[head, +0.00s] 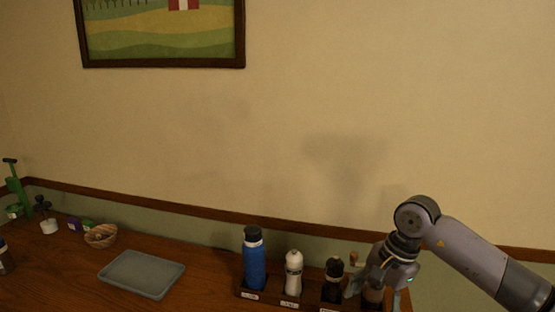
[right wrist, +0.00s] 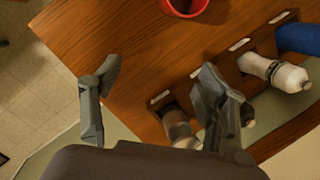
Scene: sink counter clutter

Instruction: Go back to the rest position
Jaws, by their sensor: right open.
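My right arm comes in from the right in the head view. Its gripper (head: 368,284) hangs low over the right end of the bottle rack (head: 265,299), next to the dark-capped bottle (head: 334,270). A brown bottle (head: 373,296) is partly hidden behind the gripper in the head view. My left gripper is in neither view.
The rack also holds a blue bottle (head: 254,262) and a white bottle (head: 293,272). A grey tray (head: 142,274) and a wooden bowl (head: 100,236) stand further left. A red cup (right wrist: 186,6) is at the top of the wrist view. The wall is behind the counter (head: 208,291).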

